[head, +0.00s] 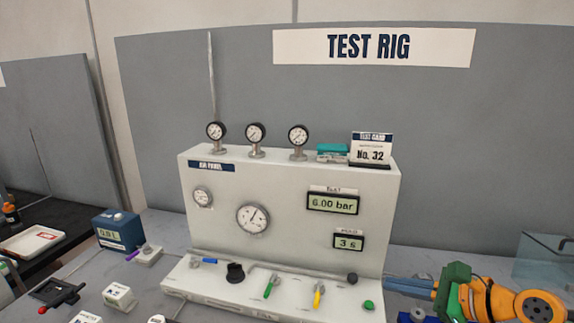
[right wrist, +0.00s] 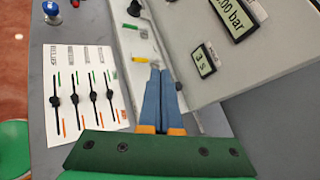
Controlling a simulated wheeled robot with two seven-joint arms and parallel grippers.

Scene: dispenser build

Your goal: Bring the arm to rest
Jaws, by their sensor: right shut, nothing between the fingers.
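My right arm (head: 500,300), orange with a green bracket, comes in at the lower right in the head view. Its gripper (head: 388,284) has long blue fingers that lie together, shut and empty, beside the right end of the white test rig panel (head: 290,215). In the right wrist view the blue fingers (right wrist: 163,72) are closed side by side, with their tips by the panel's lower ledge. I cannot tell whether they touch it. My left gripper is not in view.
The ledge carries a green lever (head: 271,287), a yellow lever (head: 318,294), a black knob (head: 235,272) and a green button (head: 368,305). A white slider board (right wrist: 85,92) lies near my right fingers. A blue box (head: 119,231) stands left of the panel.

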